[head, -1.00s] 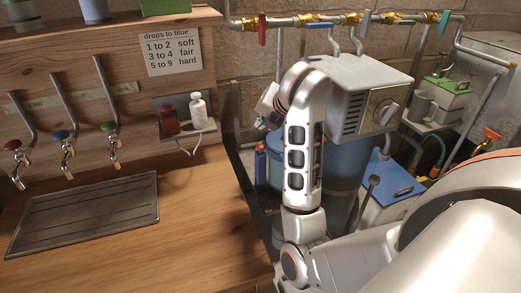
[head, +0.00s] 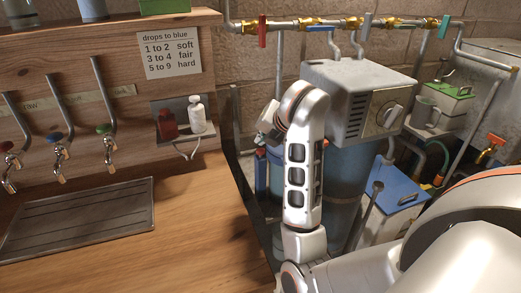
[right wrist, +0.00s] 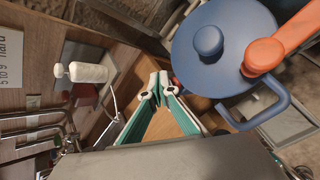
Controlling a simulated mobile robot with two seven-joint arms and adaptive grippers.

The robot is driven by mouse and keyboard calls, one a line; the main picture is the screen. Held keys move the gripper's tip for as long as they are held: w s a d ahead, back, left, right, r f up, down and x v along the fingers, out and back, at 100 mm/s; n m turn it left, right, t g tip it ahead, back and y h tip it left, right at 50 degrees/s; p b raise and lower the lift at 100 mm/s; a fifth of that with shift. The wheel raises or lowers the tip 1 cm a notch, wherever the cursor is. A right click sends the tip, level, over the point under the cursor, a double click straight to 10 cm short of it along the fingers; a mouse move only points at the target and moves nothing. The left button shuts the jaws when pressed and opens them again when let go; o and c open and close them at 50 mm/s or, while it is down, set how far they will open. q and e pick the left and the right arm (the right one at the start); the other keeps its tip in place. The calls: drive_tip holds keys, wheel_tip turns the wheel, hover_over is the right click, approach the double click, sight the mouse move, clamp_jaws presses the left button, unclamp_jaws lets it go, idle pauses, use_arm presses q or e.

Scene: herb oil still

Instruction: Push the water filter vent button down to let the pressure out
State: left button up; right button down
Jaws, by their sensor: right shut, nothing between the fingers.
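The water filter shows in the right wrist view as a round blue head (right wrist: 222,62) with a raised round blue button (right wrist: 208,41) on top. An orange lever (right wrist: 285,40) lies across the head's right side. My right gripper (right wrist: 157,82) has teal fingers brought together at the tips, with nothing between them. In that picture its tips are left of the blue head, apart from the button. In the head view the right gripper (head: 268,114) is partly hidden by my wrist, above the blue filter (head: 274,170), which my arm partly covers. My left gripper is not in view.
A grey box unit (head: 352,88) with a dial stands right of my arm, on a blue tank. Pipes with coloured valves run along the wall. A small shelf (head: 184,131) with red and white bottles is left of the gripper. The wooden counter (head: 205,215) is mostly clear.

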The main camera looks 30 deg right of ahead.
idle(0.3)
idle(0.6)
drive_tip(key=shift+f+b, duration=0.35)
drive_tip(key=shift+f, duration=0.1)
drive_tip(key=shift+f+b, duration=0.45)
drive_tip(key=shift+f, duration=0.1)
idle(0.7)
drive_tip(key=shift+r, duration=0.1)
drive_tip(key=shift+r+p, duration=0.85)
drive_tip(key=shift+r, duration=0.05)
